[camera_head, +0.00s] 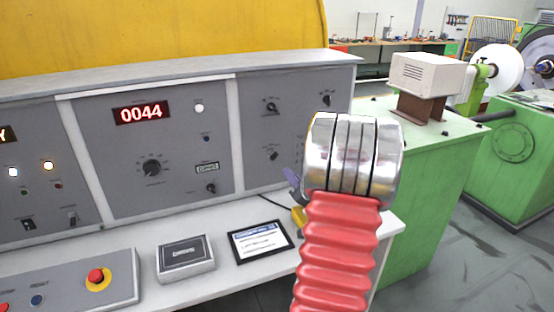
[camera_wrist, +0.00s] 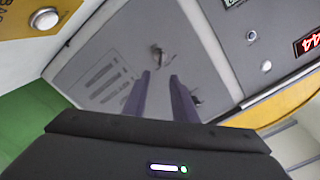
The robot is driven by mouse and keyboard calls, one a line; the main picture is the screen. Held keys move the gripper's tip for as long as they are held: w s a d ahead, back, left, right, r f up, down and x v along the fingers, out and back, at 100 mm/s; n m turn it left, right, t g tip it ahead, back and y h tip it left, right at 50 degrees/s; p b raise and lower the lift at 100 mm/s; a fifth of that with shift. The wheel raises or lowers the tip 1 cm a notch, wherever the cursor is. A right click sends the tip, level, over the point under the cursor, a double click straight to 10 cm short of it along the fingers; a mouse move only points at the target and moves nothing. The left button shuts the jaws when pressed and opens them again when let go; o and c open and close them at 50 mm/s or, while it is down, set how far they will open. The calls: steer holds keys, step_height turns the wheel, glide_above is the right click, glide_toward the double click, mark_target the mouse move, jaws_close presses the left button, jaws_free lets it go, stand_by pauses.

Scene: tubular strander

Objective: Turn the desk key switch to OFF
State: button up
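The grey control desk (camera_head: 110,205) fills the left of the head view. Several small switches sit on its upright panels, and I cannot tell for sure which is the key switch. On the right panel are dark switches at upper left (camera_head: 271,107), upper right (camera_head: 327,101) and lower down (camera_head: 273,155). In the wrist view, a small switch (camera_wrist: 157,52) shows just beyond my gripper (camera_wrist: 160,78), between its purple fingers. The fingers are apart with nothing between them. In the head view my arm hides most of the gripper; one purple finger shows at its left.
The desk top holds a dark box (camera_head: 186,255), a framed card (camera_head: 259,242) and a red button (camera_head: 96,276). A black dial (camera_head: 152,167) and a 0044 display (camera_head: 141,112) are on the middle panel. A green machine (camera_head: 440,165) stands to the right.

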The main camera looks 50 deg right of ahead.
mark_target(276, 157)
steer(key=x, duration=1.3)
steer(key=shift+w+d, duration=0.15)
steer(key=shift+w, duration=0.2)
steer(key=shift+c, duration=0.3)
jaws_close()
